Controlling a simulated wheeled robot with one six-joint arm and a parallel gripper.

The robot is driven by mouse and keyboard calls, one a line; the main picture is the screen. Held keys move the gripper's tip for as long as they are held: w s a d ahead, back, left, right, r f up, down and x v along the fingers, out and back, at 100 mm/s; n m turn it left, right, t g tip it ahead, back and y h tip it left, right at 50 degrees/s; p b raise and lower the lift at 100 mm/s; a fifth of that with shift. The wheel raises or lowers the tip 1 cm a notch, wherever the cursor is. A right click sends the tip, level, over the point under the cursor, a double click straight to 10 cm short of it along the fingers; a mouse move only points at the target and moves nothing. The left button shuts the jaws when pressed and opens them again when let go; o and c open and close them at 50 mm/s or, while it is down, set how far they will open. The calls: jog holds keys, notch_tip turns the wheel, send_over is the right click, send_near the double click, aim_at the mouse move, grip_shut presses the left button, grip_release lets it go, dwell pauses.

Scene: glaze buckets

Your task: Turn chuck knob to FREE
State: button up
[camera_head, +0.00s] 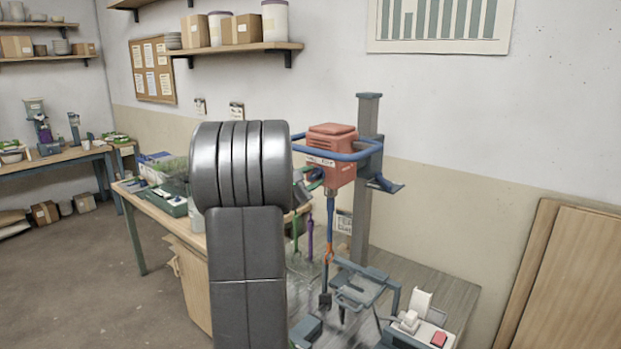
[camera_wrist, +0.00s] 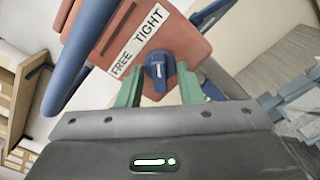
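The red mixer head (camera_head: 332,143) is mounted on a grey column, with a blue ring guard around it. In the wrist view its red housing (camera_wrist: 187,22) carries a white label (camera_wrist: 138,40) reading FREE and TIGHT. The blue chuck knob (camera_wrist: 157,72) sits below the label and has a white mark. Which word the mark points to I cannot tell for sure. My gripper (camera_wrist: 160,92) is open, its two green fingers on either side of the knob, apparently with narrow gaps.
The blue guard (camera_wrist: 78,55) runs close by on the left in the wrist view. Below the mixer head a shaft (camera_head: 330,220) hangs over a grey stand (camera_head: 360,285). A wooden workbench (camera_head: 165,215) stands to the left. Wooden panels (camera_head: 570,285) lean at the right.

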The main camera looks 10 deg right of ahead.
grip_shut()
jog(key=shift+n, duration=0.3)
jog(key=n+b, duration=0.1)
jog(key=n, duration=0.1)
jog(key=shift+n, duration=0.4)
jog(key=n, duration=0.3)
jog(key=shift+n, duration=0.4)
jog(key=n+p, duration=0.1)
jog(key=n, duration=0.4)
jog(key=shift+r+p, duration=0.1)
jog(key=shift+p, duration=0.3)
jog(key=n+p, duration=0.2)
jog(key=n, duration=0.3)
jog(key=shift+n+p, duration=0.3)
